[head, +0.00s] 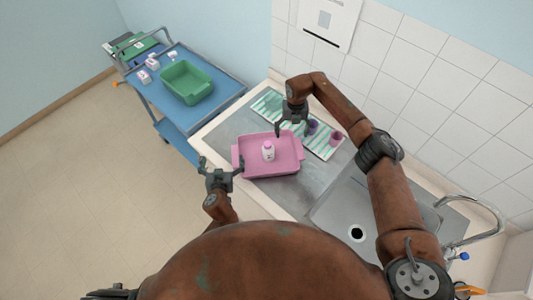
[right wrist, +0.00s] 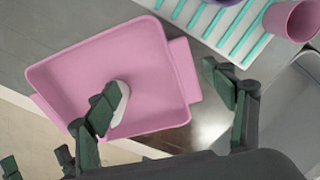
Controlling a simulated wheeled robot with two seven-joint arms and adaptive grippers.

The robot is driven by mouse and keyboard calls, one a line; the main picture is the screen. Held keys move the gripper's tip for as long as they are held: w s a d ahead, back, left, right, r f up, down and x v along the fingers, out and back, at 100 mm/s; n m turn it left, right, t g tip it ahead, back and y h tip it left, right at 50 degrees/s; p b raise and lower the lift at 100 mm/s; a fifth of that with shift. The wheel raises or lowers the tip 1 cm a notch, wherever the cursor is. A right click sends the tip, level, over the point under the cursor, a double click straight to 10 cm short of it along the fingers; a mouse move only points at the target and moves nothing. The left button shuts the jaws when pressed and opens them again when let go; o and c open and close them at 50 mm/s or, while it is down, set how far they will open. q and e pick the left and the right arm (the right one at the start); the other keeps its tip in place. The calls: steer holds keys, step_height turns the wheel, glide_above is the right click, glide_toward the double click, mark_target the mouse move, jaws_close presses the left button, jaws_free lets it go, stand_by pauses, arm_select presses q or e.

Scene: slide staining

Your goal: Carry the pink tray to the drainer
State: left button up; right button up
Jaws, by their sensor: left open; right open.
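The pink tray (head: 284,167) lies on the grey worktop, with a small white bottle (head: 268,152) with a pink cap standing in it. My left gripper (head: 222,165) is open and empty at the tray's left end, near its handle. My right gripper (head: 292,128) is open above the tray's back right edge. In the right wrist view its fingers (right wrist: 162,92) are spread over the pink tray (right wrist: 105,55), and one finger partly hides the bottle (right wrist: 122,100). A flat white and teal striped rack (head: 326,150), apparently the drainer, lies along the wall behind the tray, partly hidden by my right gripper.
A sink (head: 335,215) with a tap (head: 487,211) lies to the right.

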step_height(320, 180, up, 8)
steer(key=shift+w+d+r, duration=0.15)
steer(key=shift+w+d, duration=0.1)
steer(key=shift+d, duration=0.1)
stand_by(0.4)
